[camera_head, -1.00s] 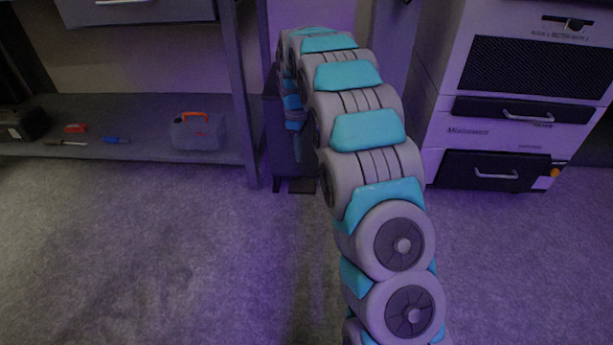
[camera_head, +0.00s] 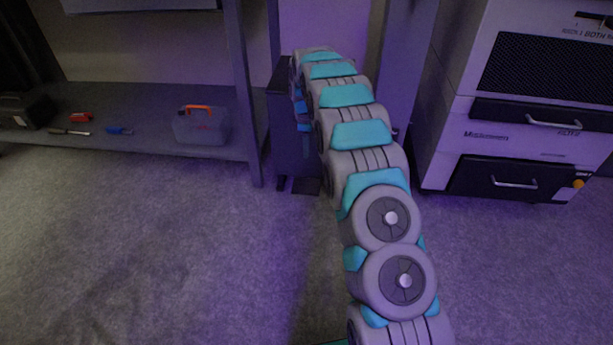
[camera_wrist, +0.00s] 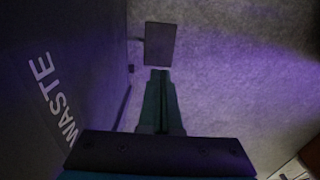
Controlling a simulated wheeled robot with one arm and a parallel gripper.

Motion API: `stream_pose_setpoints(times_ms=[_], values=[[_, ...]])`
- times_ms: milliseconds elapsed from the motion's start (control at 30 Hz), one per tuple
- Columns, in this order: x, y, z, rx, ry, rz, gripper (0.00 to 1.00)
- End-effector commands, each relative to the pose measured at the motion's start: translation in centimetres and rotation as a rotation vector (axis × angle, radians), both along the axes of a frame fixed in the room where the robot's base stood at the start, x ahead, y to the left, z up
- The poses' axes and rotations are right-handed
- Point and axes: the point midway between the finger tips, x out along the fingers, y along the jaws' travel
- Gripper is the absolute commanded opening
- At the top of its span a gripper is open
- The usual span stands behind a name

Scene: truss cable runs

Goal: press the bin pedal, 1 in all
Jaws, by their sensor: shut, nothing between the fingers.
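The bin (camera_wrist: 60,80) is dark with white lettering "WASTE" and fills the left of the wrist view. In the head view the bin (camera_head: 280,120) stands between the shelf and the white machine, partly hidden by my arm. Its pedal (camera_wrist: 160,44) is a dark flat plate sticking out low near the floor, joined by a thin bar. The pedal also shows in the head view (camera_head: 306,186). My gripper (camera_wrist: 160,72) is shut and empty. Its fingertips are just short of the pedal's near edge in the wrist view; I cannot tell the height gap.
A shelf (camera_head: 150,148) at left holds a toolbox (camera_head: 202,127) and several small tools. A white machine with dark drawers (camera_head: 505,178) stands at right. The carpet (camera_head: 200,250) in front is clear.

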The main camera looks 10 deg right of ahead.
Motion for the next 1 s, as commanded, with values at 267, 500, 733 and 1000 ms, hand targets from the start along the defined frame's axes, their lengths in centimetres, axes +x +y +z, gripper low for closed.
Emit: stream_pose_setpoints(times_ms=[267,500,733,1000], values=[[-0.1,0.0,-2.0,0.000,0.004,0.000,0.00],[-0.1,0.0,-6.2,0.000,0.005,0.000,0.00],[-0.1,0.0,-10.6,0.000,0.002,-0.001,0.00],[-0.1,0.0,-13.9,0.000,0.002,-0.001,0.00]])
